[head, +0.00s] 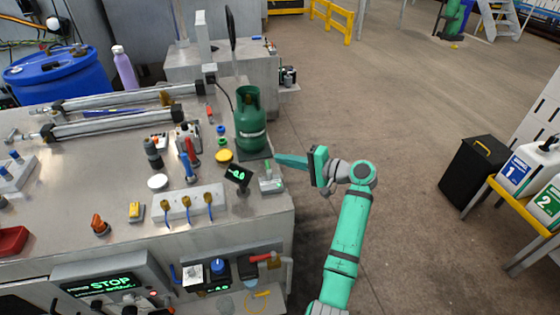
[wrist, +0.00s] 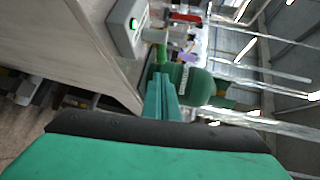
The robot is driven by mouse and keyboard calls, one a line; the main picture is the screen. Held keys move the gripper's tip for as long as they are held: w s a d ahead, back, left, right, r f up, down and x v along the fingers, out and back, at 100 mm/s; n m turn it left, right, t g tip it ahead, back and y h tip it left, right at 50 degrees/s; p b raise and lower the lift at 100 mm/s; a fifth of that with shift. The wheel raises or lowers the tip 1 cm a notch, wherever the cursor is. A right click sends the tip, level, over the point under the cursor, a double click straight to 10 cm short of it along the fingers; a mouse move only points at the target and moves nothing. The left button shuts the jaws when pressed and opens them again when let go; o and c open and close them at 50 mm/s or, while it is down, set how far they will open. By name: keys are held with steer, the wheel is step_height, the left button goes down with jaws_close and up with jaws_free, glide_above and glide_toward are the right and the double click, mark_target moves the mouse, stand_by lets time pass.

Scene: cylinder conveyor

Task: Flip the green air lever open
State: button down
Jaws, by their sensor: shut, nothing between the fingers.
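A small green handle, which looks like the air lever (head: 272,185), sits on a pale fitting at the right edge of the bench, just in front of the green gas bottle (head: 249,122). In the wrist view a green stub that may be the same lever (wrist: 161,53) shows just beyond my fingertips. Whether it is open or closed is too small to tell. My gripper (head: 280,160) is shut and empty, pointing left at the bench edge, beside the bottle's base and slightly behind the lever. Its closed fingers also show in the wrist view (wrist: 161,88), apparently apart from the lever.
A small black display (head: 238,174) stands left of the lever. A yellow button (head: 223,156) is near the bottle. The floor (head: 420,100) right of the bench is open; a black bin (head: 473,172) stands far right.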

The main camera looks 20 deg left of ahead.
steer(key=w+d+r, duration=0.2)
steer(key=w+d, duration=0.4)
steer(key=d, duration=0.4)
steer(key=shift+w+r, duration=0.2)
steer(key=shift+r, duration=0.05)
steer(key=shift+d, duration=0.2)
steer(key=shift+f, duration=0.1)
